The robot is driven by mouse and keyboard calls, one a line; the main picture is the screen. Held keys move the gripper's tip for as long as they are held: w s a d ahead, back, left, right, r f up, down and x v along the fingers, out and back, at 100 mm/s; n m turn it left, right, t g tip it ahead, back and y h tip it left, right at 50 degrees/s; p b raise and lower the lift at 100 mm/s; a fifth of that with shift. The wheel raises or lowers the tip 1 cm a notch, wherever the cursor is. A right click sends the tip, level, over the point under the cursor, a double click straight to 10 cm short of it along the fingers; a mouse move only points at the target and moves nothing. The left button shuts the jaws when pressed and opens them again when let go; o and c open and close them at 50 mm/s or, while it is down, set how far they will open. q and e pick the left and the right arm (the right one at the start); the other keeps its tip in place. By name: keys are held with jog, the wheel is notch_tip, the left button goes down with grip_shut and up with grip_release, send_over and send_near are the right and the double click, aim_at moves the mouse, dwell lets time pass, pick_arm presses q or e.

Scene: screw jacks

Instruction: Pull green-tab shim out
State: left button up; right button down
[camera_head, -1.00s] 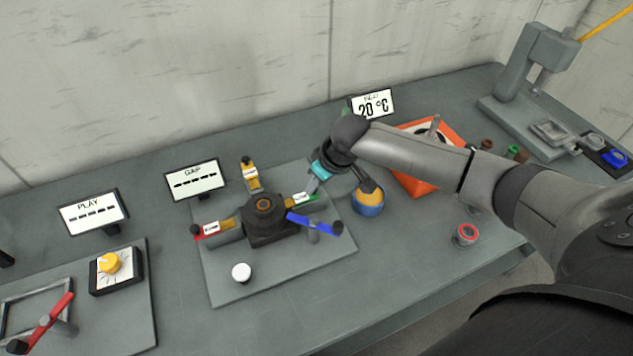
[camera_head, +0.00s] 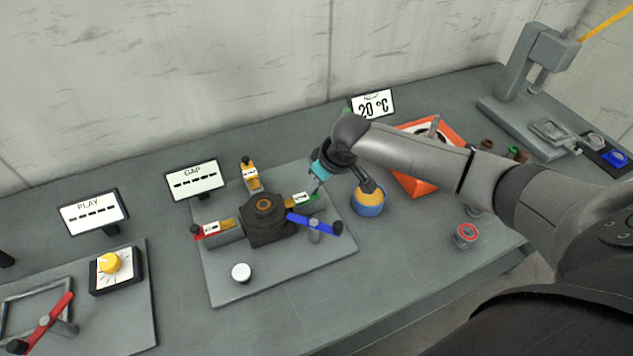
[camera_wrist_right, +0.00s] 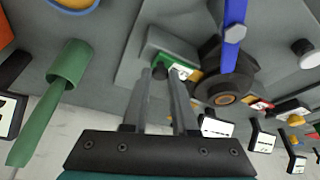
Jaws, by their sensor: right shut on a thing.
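The green-tab shim (camera_head: 301,199) lies at the right side of the dark jack block (camera_head: 268,224), on the grey plate (camera_head: 225,287). Its white label and green tab also show in the right wrist view (camera_wrist_right: 174,66). My right gripper (camera_head: 314,189) reaches down to its outer end. In the right wrist view my gripper (camera_wrist_right: 160,74) has its two fingers on either side of the shim's dark knob, shut on it. The shim's inner end meets the jack block. My left gripper is in no view.
A blue handle (camera_head: 314,224) sticks out close to the shim, below it in the head view. A red-tab shim (camera_head: 212,230) and a yellow-tab shim (camera_head: 250,177) sit around the block. A blue-and-yellow cup (camera_head: 368,206) and an orange box (camera_head: 415,185) stand to the right.

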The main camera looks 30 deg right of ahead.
jog(key=d+p, duration=0.1)
jog(key=d, duration=0.3)
jog(key=shift+s, duration=0.15)
jog(key=c, duration=0.7)
grip_release()
jog(key=shift+a, duration=0.1)
jog(key=shift+r, duration=0.1)
jog(key=p+v, duration=0.1)
jog(key=v, duration=1.4)
jog(key=shift+s, duration=0.15)
